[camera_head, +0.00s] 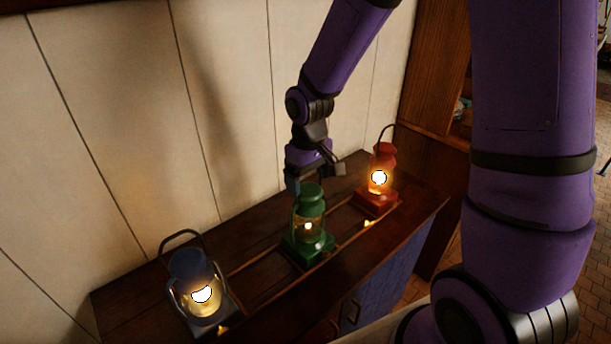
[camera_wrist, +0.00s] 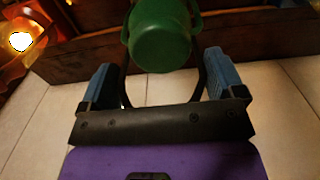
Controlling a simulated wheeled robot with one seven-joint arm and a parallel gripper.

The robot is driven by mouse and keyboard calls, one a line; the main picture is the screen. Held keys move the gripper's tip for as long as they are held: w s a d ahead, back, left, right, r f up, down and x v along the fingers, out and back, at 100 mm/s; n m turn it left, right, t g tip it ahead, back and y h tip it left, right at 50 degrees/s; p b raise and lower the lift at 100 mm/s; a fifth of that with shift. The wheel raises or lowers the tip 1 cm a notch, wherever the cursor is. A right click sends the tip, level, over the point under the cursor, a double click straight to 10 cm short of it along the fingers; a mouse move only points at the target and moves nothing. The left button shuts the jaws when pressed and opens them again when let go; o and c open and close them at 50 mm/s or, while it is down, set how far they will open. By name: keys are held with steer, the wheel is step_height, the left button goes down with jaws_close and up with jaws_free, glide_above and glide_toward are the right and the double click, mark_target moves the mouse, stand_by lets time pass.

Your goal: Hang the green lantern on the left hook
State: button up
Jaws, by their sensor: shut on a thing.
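The green lantern (camera_head: 309,222) stands upright on the dark wooden cabinet top, between a blue and a red lantern. Its lamp glows. My gripper (camera_head: 297,180) is at the top of the green lantern, on its handle side, and is shut on the lantern's handle. In the wrist view the green lantern's top (camera_wrist: 161,38) lies just beyond my gripper (camera_wrist: 160,85), with the dark handle loop between the two blue fingers. Whether the lantern's base touches the cabinet top is hard to tell. No hook is visible in either view.
The blue lantern (camera_head: 196,284) stands at the front left and the red lantern (camera_head: 381,175) at the back right, both lit with handles up. The wooden cabinet top (camera_head: 135,290) runs along a pale panelled wall (camera_head: 110,110). A wooden shelf unit (camera_head: 432,75) stands at the right end.

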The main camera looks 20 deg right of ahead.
steer(key=shift+f, duration=0.15)
steer(key=o, duration=1.6)
step_height(320, 180, up, 10)
steer(key=shift+a+r, duration=0.15)
steer(key=shift+r, duration=0.1)
steer(key=shift+s+r, duration=0.15)
steer(key=shift+r, duration=0.3)
steer(key=s+d+r+m+t, duration=0.1)
steer(key=s+d+r, duration=0.1)
steer(key=s+r, duration=0.2)
steer(key=s+d+r+m+t, duration=0.1)
steer(key=s+r, duration=0.3)
steer(key=s, duration=0.5)
steer(key=s+d+r+m+t, duration=0.1)
steer(key=s+d+r+t, duration=0.2)
steer(key=s, duration=0.4)
steer(key=shift+s+d+r+m, duration=0.2)
steer(key=shift+d+r, duration=0.1)
steer(key=shift+r, duration=0.15)
steer(key=shift+s+d+r+m, duration=0.2)
steer(key=shift+d+r, duration=0.1)
steer(key=shift+r, duration=0.15)
